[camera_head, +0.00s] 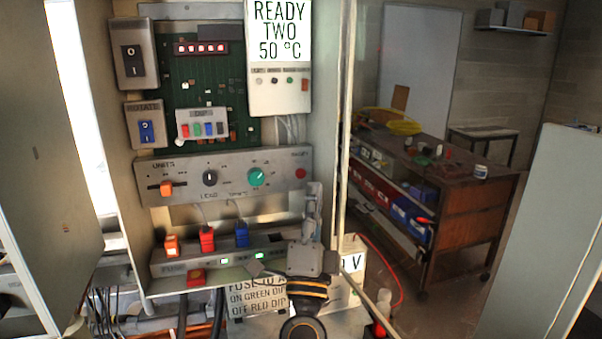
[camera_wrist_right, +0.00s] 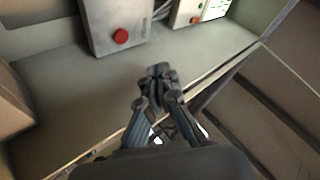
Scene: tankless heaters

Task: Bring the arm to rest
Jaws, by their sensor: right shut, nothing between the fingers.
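My right gripper (camera_head: 314,190) stands upright in front of the lower right part of the open heater cabinet. Its fingers are together with nothing between them. In the right wrist view, the closed fingertips (camera_wrist_right: 159,71) point toward the cabinet interior, apart from the grey control panel (camera_wrist_right: 105,22) with its red button (camera_wrist_right: 121,36). The same panel (camera_head: 190,195) shows in the head view with an orange slider, a dark knob and a green knob. The gripper hides part of the lower fuse strip (camera_head: 165,270). My left gripper is not in view.
A display (camera_head: 281,28) reads "READY TWO 50 °C". Two switch boxes (camera_head: 134,53) are at the cabinet's left. The cabinet's right edge (camera_head: 346,120) is close to the gripper. A wooden workbench (camera_head: 465,195) stands behind to the right, with open floor before it.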

